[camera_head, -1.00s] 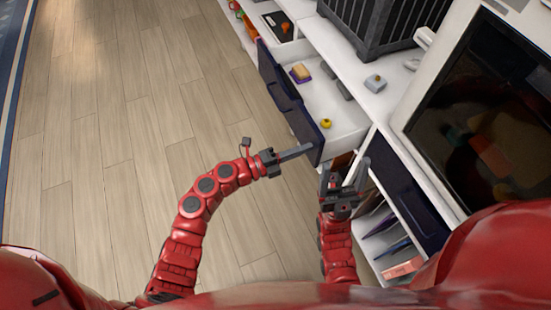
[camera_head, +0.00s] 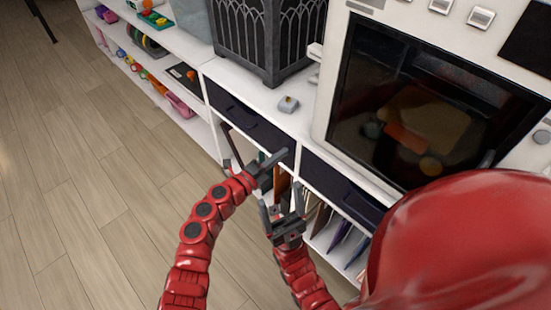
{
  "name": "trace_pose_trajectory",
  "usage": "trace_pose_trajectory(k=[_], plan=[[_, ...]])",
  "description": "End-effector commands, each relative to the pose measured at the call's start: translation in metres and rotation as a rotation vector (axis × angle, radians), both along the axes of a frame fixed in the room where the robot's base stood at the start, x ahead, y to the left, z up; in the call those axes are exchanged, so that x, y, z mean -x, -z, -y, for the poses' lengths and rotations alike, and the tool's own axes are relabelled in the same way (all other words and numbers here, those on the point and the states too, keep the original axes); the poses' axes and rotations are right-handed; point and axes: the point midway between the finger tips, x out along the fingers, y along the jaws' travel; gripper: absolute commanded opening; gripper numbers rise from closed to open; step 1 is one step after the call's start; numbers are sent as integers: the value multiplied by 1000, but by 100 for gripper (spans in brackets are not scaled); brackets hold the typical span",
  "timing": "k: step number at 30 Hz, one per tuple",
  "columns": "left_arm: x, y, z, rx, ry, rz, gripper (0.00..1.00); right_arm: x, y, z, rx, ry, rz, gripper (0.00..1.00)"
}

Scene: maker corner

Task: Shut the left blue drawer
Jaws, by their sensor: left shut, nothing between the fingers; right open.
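The left blue drawer (camera_head: 243,121) is a dark navy front in the white cabinet. It sits flush or nearly flush with the cabinet face, and its inside is hidden. My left gripper (camera_head: 277,158) is shut and empty, with its fingertips at the drawer front's lower right part; whether they touch it I cannot tell. My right gripper (camera_head: 281,207) is open and empty, lower down in front of the shelf below the drawers.
A second navy drawer (camera_head: 343,187) is closed to the right. A large machine with a dark window (camera_head: 420,110) stands at right.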

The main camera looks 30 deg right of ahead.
Motion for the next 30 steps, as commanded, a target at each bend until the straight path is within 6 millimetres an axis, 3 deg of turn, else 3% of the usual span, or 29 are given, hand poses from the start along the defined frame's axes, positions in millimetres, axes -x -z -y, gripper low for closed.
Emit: trace_pose_trajectory(k=[14,20,30], plan=[[0,-8,-1,10,-2,4,0,0,-3,0,0,0,0,78],[4,-5,-33,4,-4,0,0,0,-13,0,0,0,0,78],[28,-1,-108,2,-5,3,0,0,-13,0,0,0,0,78]])
